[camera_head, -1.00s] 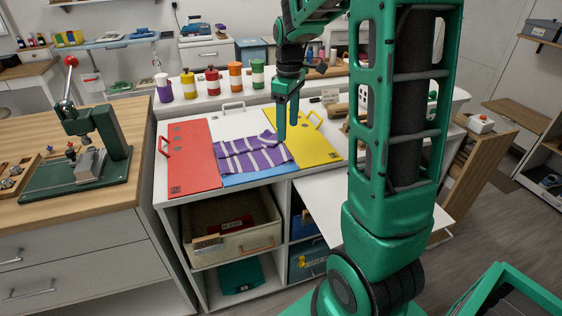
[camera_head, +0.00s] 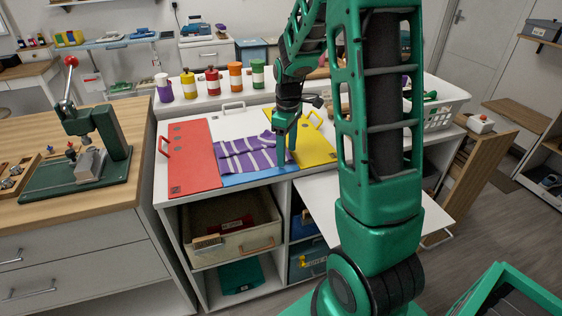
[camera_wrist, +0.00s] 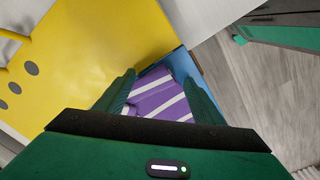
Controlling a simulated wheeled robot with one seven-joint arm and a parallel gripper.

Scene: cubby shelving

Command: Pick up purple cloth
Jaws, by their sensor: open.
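The purple cloth (camera_head: 246,153) with white stripes lies flat on top of the cubby unit, over a blue board (camera_head: 262,176) between a red board and a yellow board. My gripper (camera_head: 286,152) is open, pointing down at the cloth's right end. In the wrist view, the striped cloth (camera_wrist: 160,98) shows between the two fingers of my gripper (camera_wrist: 162,88). Part of the cloth is hidden behind the gripper body there. I cannot tell whether the fingertips touch the cloth.
The red board (camera_head: 190,165) lies left of the cloth and the yellow board (camera_head: 318,150) right of it, each with a handle. Several coloured jars (camera_head: 211,82) stand behind. A green lever press (camera_head: 92,140) stands on the left counter. A white basket (camera_head: 440,102) is at right.

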